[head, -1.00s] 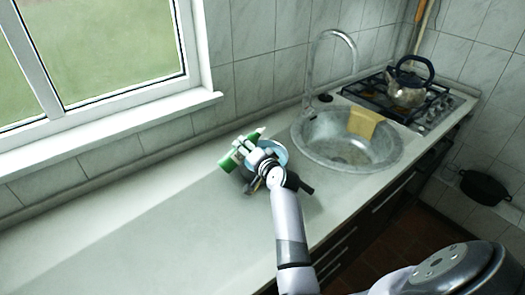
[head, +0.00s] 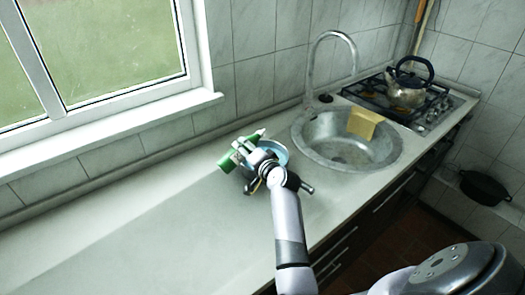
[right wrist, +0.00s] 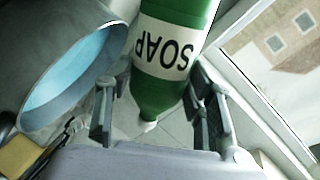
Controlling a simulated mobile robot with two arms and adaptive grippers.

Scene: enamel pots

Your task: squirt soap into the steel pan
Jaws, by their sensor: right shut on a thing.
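A green soap bottle with a white label and white tip (head: 228,163) is held by my right gripper (head: 243,150), tilted well over above the counter. In the right wrist view the bottle (right wrist: 172,85) sits between the two fingers, its label upside down and its white tip towards the palm. A grey pan with a light blue inside (head: 281,151) stands on the counter beside and partly behind the gripper, mostly hidden. In the right wrist view the pan (right wrist: 75,80) is at left, apart from the bottle. I see no soap in it. My left gripper is not in view.
A sink (head: 345,150) with a tall tap lies right of the pan, a yellow cloth (head: 364,123) over its rim. A kettle (head: 408,88) stands on the gas hob (head: 395,105). A dark pot (head: 485,188) is by the right wall. The counter (head: 130,235) at left is clear.

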